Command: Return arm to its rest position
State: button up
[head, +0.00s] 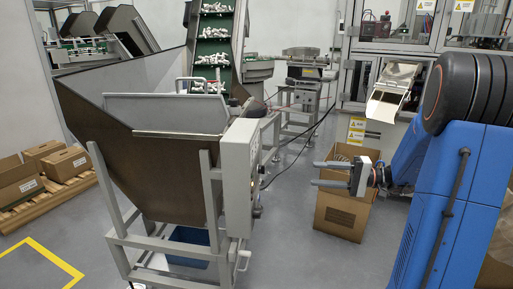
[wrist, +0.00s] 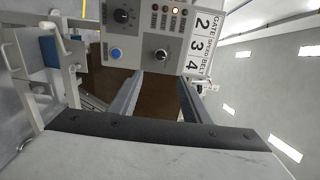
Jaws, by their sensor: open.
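My gripper (head: 328,174) is at the right of the head view, at the end of my blue arm. Its two grey fingers point left, spread apart with nothing between them. In front of it and to the left stands the hopper machine (head: 160,172) with its control box (head: 239,165). In the wrist view my gripper (wrist: 160,88) also shows open and empty, with the control panel (wrist: 150,38) and its knobs beyond the fingertips. An open cardboard box (head: 342,212) stands on the floor below and behind the gripper.
A conveyor (head: 213,50) carrying white parts rises behind the hopper. A machine with a metal chute (head: 392,92) stands behind my arm. Black cables cross the floor. Grey floor (head: 290,245) is clear between hopper and box.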

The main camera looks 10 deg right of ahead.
jog(key=s+a+f+n+g+h, duration=0.25)
jog(key=s+a+g+h, duration=0.3)
jog(key=s+a, duration=0.75)
jog(key=s+d+f+n+t+h, duration=0.1)
jog(key=s+d+h, duration=0.1)
jog(key=s+h, duration=0.3)
jog(key=s+d+f+n+t+h, duration=0.1)
jog(key=s+d+t+h, duration=0.1)
jog(key=s+h, duration=0.4)
jog(key=shift+s+f, duration=0.35)
jog(key=shift+s, duration=1.15)
jog(key=shift+t, duration=0.25)
